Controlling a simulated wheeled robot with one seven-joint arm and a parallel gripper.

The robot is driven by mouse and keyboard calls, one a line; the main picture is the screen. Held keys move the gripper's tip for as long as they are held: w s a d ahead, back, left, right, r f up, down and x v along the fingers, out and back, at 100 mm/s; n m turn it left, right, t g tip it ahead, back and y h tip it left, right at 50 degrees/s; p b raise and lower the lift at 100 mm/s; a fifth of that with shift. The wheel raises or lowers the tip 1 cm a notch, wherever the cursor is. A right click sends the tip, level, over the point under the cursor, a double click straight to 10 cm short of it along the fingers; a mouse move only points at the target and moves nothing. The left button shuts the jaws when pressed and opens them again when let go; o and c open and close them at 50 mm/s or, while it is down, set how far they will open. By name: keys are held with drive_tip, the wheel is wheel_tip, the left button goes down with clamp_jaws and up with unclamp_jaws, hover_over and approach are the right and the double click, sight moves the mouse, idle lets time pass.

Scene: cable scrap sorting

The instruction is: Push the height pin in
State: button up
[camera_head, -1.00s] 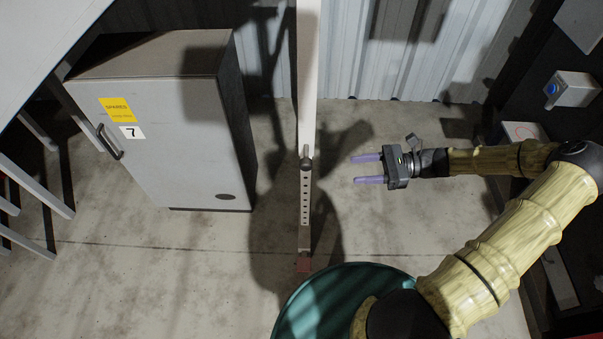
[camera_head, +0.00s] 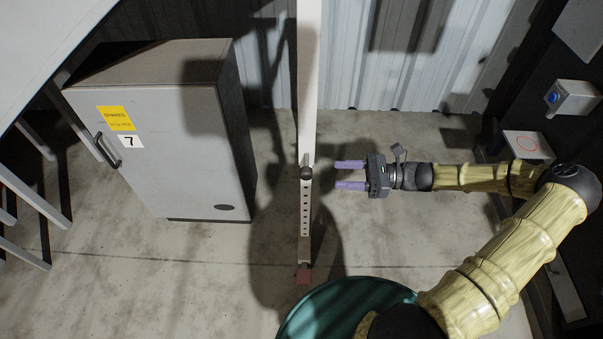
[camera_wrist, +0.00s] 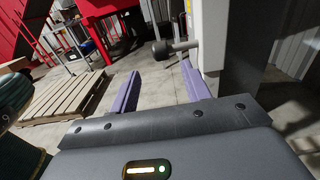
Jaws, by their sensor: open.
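The height pin (camera_head: 306,173) is a dark round knob on the upright post (camera_head: 305,215), at the top of a column of holes. In the wrist view the pin (camera_wrist: 162,49) shows as a black knob on a metal shaft that stands out from the post (camera_wrist: 220,40). My gripper (camera_head: 349,175) is open and empty, to the right of the pin with a gap between. Its two purple fingers point left at the post, about level with the pin. In the wrist view the fingers (camera_wrist: 160,90) lie apart, with the knob beyond them.
A grey cabinet (camera_head: 165,150) marked 7 stands left of the post. A teal round container (camera_head: 340,300) is at the bottom, below my arm. A box with a blue button (camera_head: 572,99) is at the right. A wooden pallet (camera_wrist: 60,100) lies on the floor in the wrist view.

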sight(301, 171)
drive_tip(key=a, duration=0.3)
drive_tip(key=a+b, duration=0.1)
drive_tip(key=a, duration=0.7)
drive_tip(key=shift+w+a+b, duration=0.25)
drive_tip(key=shift+b, duration=0.05)
clamp_jaws()
